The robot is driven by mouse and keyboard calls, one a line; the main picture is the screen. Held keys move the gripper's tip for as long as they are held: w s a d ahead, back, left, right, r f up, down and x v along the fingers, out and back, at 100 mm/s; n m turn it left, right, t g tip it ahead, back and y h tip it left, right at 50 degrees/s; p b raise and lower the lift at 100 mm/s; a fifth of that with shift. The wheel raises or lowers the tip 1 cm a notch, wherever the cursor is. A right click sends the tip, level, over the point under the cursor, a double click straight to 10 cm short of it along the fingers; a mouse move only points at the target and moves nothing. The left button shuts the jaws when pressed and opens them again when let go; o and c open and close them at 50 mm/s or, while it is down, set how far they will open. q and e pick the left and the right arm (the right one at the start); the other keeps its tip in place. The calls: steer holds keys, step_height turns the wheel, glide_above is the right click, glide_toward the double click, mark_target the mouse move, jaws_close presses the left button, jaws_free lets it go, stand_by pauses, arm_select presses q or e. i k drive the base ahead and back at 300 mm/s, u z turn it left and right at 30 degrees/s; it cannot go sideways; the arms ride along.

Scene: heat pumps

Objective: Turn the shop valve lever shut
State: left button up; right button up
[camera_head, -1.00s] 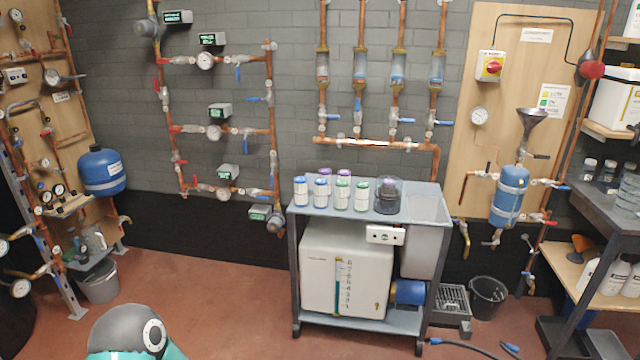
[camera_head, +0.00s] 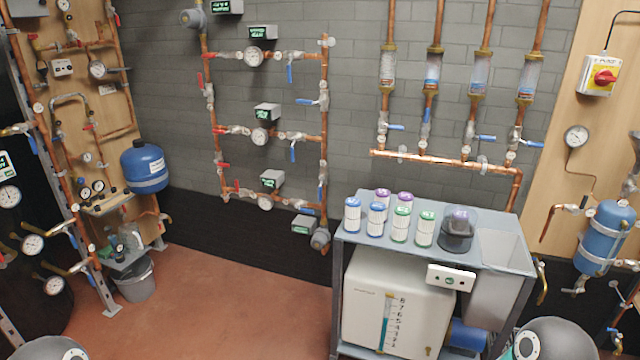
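Several valve levers show on the pipework, and I cannot tell which is the shop valve. Blue levers sit on the middle wall manifold, such as an upper blue lever (camera_head: 289,74) and a lower blue lever (camera_head: 293,152). Red levers, such as one red lever (camera_head: 221,131), sit on its left side. More blue levers, such as one blue lever (camera_head: 487,138), are under the clear flow tubes at the right. The levers are small, so their exact angles are hard to read. Neither of my grippers is in view; only rounded parts of my arms show at the bottom edge.
A grey cart (camera_head: 350,222) with several cans and a white tank (camera_head: 400,300) stands in front of the right wall. A blue vessel (camera_head: 145,167) and a grey bucket (camera_head: 134,279) are at the left. The red floor (camera_head: 230,300) between is clear.

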mark_target(425, 129)
steer(key=u, duration=0.1)
steer(key=i, duration=1.4)
steer(key=z, duration=0.6)
steer(key=i, duration=0.4)
steer(key=z, duration=0.2)
steer(key=k, duration=0.9)
steer(key=z, duration=0.15)
steer(key=i, duration=0.9)
steer(key=u, duration=0.1)
